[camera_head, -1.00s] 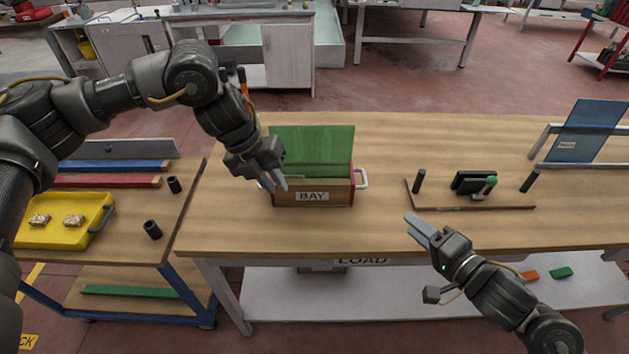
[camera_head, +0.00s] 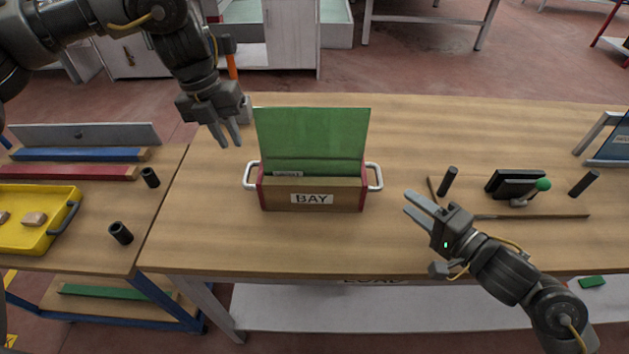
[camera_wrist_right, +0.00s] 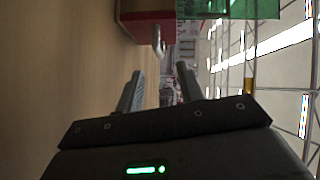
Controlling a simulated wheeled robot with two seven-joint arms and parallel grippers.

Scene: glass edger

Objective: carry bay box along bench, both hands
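The bay box (camera_head: 285,196) stands upright on the wooden bench (camera_head: 300,245), with a BAY label on its front, red ends and a green sheet (camera_head: 312,135) standing in it. It has a pale handle at each end, left (camera_head: 250,176) and right (camera_head: 376,177). My left gripper (camera_head: 231,138) is open and empty, above and left of the left handle, apart from it. My right gripper (camera_head: 415,208) is open and empty, to the right of the right handle and apart from it. In the right wrist view, the open fingers (camera_wrist_right: 158,88) point towards the box's red end (camera_wrist_right: 150,22) and handle (camera_wrist_right: 158,40).
A black device with a green knob (camera_head: 517,186) sits on a board between dark posts at the right. A side table at the left holds a yellow tray (camera_head: 50,240) and black cylinders (camera_head: 121,233). Bench surface in front of the box is clear.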

